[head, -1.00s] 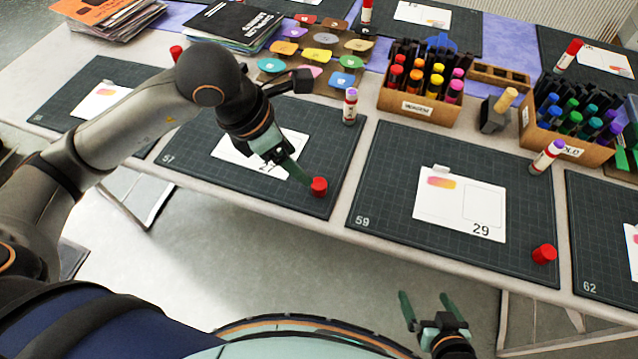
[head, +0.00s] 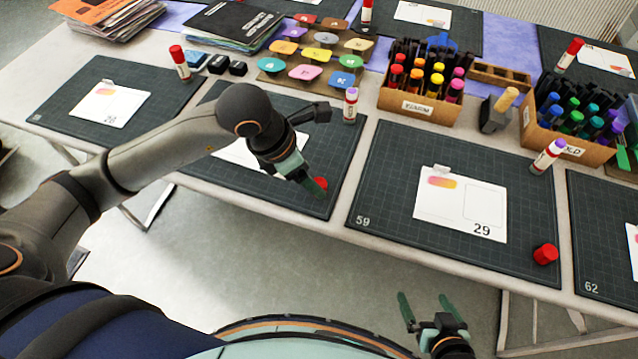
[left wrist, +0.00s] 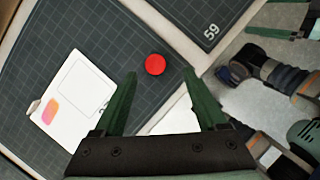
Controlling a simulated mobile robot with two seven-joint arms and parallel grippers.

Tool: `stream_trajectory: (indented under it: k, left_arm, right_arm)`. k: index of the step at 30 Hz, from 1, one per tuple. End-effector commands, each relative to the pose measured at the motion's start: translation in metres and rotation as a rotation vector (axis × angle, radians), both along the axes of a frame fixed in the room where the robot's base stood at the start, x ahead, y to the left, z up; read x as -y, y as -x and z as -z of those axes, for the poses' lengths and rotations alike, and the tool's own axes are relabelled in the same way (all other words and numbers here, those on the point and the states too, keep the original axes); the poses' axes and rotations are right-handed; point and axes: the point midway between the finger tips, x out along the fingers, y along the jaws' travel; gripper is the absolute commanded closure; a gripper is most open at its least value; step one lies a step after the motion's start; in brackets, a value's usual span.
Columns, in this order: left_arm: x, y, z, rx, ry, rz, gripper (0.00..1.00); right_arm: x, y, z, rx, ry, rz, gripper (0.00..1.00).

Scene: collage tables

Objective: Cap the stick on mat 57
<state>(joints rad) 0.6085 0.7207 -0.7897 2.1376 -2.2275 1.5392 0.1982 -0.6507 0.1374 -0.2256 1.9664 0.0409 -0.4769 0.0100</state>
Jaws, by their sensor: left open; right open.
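A red cap (head: 321,183) lies on mat 57 (head: 335,140), near its front right corner. It shows whole in the left wrist view (left wrist: 155,64), ahead of and between the fingertips of my left gripper (left wrist: 162,75). That gripper (head: 314,186) is open and empty, above the mat close to the cap. In the head view its finger partly covers the cap. The stick (head: 350,106), white with a purple top and no cap on it, stands upright by the mat's back right corner. My right gripper (head: 430,306) is open and empty, off the table's front edge.
A white card (left wrist: 75,90) lies on mat 57, partly hidden by my left arm in the head view. Mat 59 (head: 390,200) to the right has its own red cap (head: 545,254) and uncapped stick (head: 547,157). A marker box (head: 400,108) stands behind.

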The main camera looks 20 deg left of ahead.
Motion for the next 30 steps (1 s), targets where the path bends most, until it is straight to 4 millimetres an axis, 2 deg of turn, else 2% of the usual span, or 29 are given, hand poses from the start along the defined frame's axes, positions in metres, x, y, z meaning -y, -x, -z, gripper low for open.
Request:
stream_trajectory:
  k: [8, 18, 30]
  left_arm:
    - [0.001, -0.001, 0.004, -0.002, 0.001, 0.0, 0.26]
    - [0.008, -0.016, 0.046, -0.003, 0.001, 0.001, 0.26]
    - [0.008, -0.017, 0.049, -0.001, 0.0, 0.001, 0.26]
  right_arm:
    - [-0.001, -0.002, -0.002, 0.006, -0.001, -0.001, 0.0]
    - [-0.001, -0.002, -0.002, 0.009, -0.002, -0.001, 0.0]
    - [-0.001, -0.002, -0.002, 0.008, -0.002, -0.001, 0.0]
